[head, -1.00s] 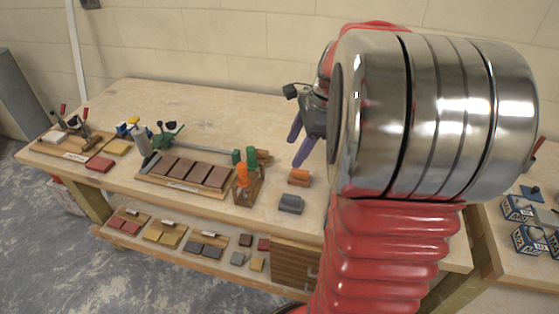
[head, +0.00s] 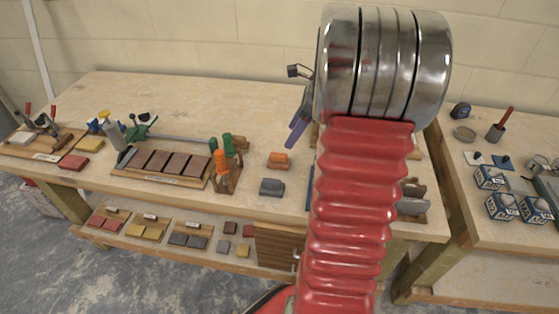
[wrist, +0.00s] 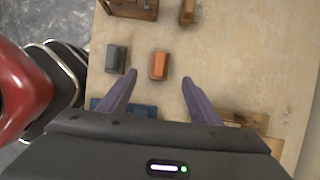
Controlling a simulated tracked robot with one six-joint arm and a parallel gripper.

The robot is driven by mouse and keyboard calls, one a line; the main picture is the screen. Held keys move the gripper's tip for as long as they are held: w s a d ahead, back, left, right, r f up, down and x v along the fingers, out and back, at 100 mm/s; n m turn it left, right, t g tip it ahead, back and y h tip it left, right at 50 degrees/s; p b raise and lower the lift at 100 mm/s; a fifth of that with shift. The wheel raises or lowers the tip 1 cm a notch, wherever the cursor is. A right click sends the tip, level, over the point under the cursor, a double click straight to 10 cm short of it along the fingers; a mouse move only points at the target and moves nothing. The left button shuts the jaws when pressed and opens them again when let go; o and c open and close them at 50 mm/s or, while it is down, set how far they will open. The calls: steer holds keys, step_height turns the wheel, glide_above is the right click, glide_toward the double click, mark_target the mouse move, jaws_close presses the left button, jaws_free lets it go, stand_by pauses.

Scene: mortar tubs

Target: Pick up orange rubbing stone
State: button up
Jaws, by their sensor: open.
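The orange rubbing stone (head: 279,160) lies on the workbench, behind a grey stone (head: 271,187) of similar shape. In the wrist view the orange stone (wrist: 159,66) is ahead of my gripper (wrist: 153,82), between the lines of its two purple fingers and nearer the left one. The grey stone (wrist: 116,59) lies left of it, outside the left finger. My gripper (head: 298,130) is open and empty. In the head view it hangs above the bench, right of the orange stone, and my arm hides part of it.
A wooden holder with orange and green handles (head: 228,178) stands left of the stones. A board with brown blocks (head: 170,165) is further left. A blue item (wrist: 130,107) lies under my gripper. The bench (head: 250,110) behind the orange stone is largely clear.

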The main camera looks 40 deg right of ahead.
mark_target(280, 154)
steer(key=x, duration=0.7)
steer(key=shift+w+f, duration=0.1)
steer(key=shift+f, duration=0.05)
steer(key=shift+f, duration=0.1)
steer(key=shift+x, duration=2.5)
steer(key=shift+d, duration=0.15)
steer(key=shift+c, duration=0.5)
steer(key=c, duration=1.1)
steer(key=shift+c, duration=0.4)
